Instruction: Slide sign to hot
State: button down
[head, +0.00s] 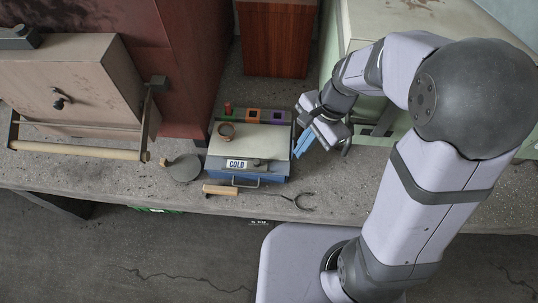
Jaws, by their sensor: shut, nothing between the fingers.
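The sign (237,164) reads COLD in dark letters on a pale plate. It sits on the front edge of a blue box with a pale top (233,143), left of middle in the head view. A grey strip with a small dark knob lies right of the lettering. No HOT lettering is visible. My gripper (302,146) is shut and empty, with its blue fingers pointing down and left. It is just right of the box, apart from the sign.
A round dark disc (183,168) lies left. A wooden-handled tool (220,190) and a fork-shaped tool (298,201) lie in front. A pale cabinet (378,35) stands behind my arm.

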jog(key=w+a+m, duration=0.2)
jog(key=a+m, duration=0.1)
jog(key=w+a+m+y, duration=0.1)
jog(key=a, duration=0.1)
jog(key=shift+f+m, duration=0.35)
jog(key=shift+m, duration=0.05)
send_near(263, 164)
jog(key=shift+x, duration=2.55)
jog(key=a+p, duration=0.1)
jog(key=a, duration=0.5)
jog(key=shift+a+p, duration=0.25)
jog(key=shift+p, duration=0.05)
jog(key=shift+r, duration=0.15)
jog(key=shift+w+d+r+p, duration=0.1)
jog(key=shift+d+r+p, duration=0.05)
jog(key=shift+r+p, duration=0.45)
jog(key=p+v, duration=0.7)
jog(key=v, duration=0.1)
jog(key=shift+d+r, duration=0.15)
jog(key=shift+d, duration=0.25)
